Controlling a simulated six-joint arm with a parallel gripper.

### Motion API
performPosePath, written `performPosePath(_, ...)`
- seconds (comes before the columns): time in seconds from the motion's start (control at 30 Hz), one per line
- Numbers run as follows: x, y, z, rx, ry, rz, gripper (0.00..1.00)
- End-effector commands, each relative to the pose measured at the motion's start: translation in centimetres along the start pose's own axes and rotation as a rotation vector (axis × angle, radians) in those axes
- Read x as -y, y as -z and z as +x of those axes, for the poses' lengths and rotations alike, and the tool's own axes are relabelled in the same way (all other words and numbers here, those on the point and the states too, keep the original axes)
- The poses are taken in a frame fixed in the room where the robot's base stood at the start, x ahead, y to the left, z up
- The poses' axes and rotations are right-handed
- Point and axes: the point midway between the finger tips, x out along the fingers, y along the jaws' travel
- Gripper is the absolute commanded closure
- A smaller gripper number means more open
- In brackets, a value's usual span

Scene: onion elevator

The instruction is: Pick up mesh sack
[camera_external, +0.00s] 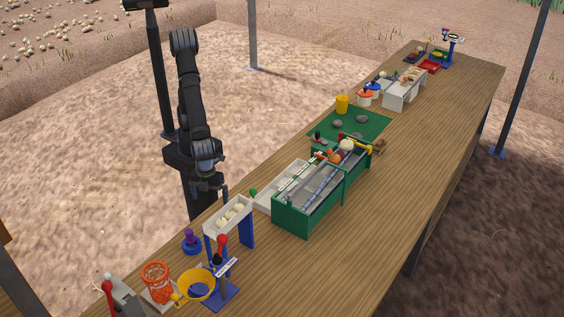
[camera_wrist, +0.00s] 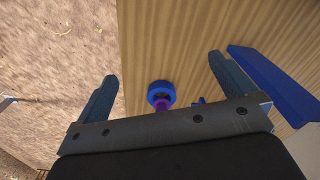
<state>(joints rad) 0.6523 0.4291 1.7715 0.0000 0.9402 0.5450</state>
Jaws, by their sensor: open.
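The mesh sack is most likely the orange-red netted, open-topped piece (camera_external: 155,278) at the lower left of the external view. It stands upright on a small pale base near the table's near end, beside a yellow funnel-like bowl (camera_external: 197,286). My gripper (camera_external: 218,190) hangs above the table's left edge, near the white tray on blue legs, well apart from the mesh piece. In the wrist view my gripper (camera_wrist: 163,75) is open and empty. A blue round base with a purple knob (camera_wrist: 161,94) lies below, between the fingers. The mesh piece is out of the wrist view.
The white tray with pale round items (camera_external: 230,216) stands on blue legs close to my gripper. A green-framed roller trough (camera_external: 320,190) stands to its right. The blue base with purple knob (camera_external: 191,241) sits left of the tray. A red-handled lever (camera_external: 109,288) stands at the near corner.

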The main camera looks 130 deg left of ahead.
Motion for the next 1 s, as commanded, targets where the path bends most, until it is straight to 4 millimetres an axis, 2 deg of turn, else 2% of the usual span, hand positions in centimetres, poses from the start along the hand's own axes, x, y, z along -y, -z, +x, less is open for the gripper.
performPosePath(0.03,0.1,0.1,-2.3,-0.009,0.005,0.0,0.0)
performPosePath(0.1,0.1,0.1,-5.0,-0.008,0.005,0.0,0.0)
performPosePath(0.5,0.0,0.1,-17.7,-0.005,0.003,0.0,0.0)
performPosePath(0.77,0.3,6.7,-17.8,-0.08,-0.018,0.08,0.0)
performPosePath(0.87,0.3,9.8,-17.9,-0.118,-0.026,0.117,0.0)
performPosePath(1.0,-0.1,15.2,-17.9,-0.187,-0.04,0.183,0.0)
